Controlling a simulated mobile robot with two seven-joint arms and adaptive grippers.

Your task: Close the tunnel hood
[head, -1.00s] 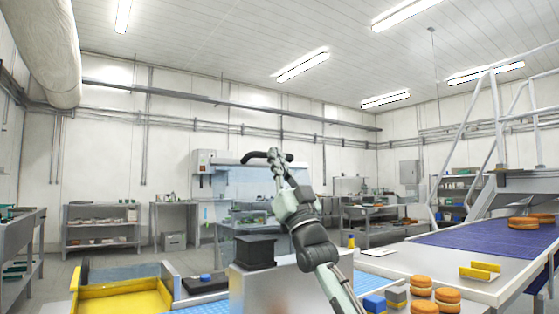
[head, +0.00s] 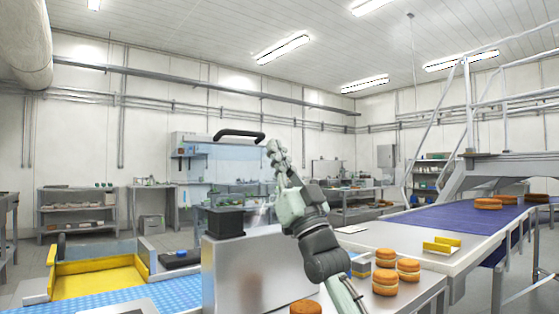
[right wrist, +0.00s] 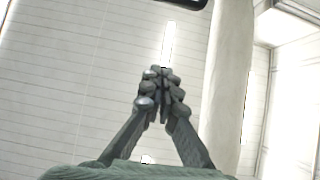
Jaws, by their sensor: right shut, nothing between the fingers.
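The tunnel hood (head: 225,170) appears as a pale bluish see-through panel, raised, with a dark curved handle (head: 238,134) along its top. Its exact outline is hard to tell against the benches behind. Below it stands a shiny metal housing (head: 262,270). My right gripper (head: 273,147) is shut and empty, pointing up, just right of and slightly below the handle's right end, apart from it in the picture. In the right wrist view its fingers (right wrist: 160,75) are together, and a dark piece, probably the handle (right wrist: 165,2), crosses the top edge. My left gripper is out of view.
A blue belt (head: 455,217) runs to the right, with orange-brown filled rounds (head: 386,282) stacked near my right arm. A yellow tray (head: 97,280) lies at left. A black box (head: 223,222) sits on the housing. The space above is clear.

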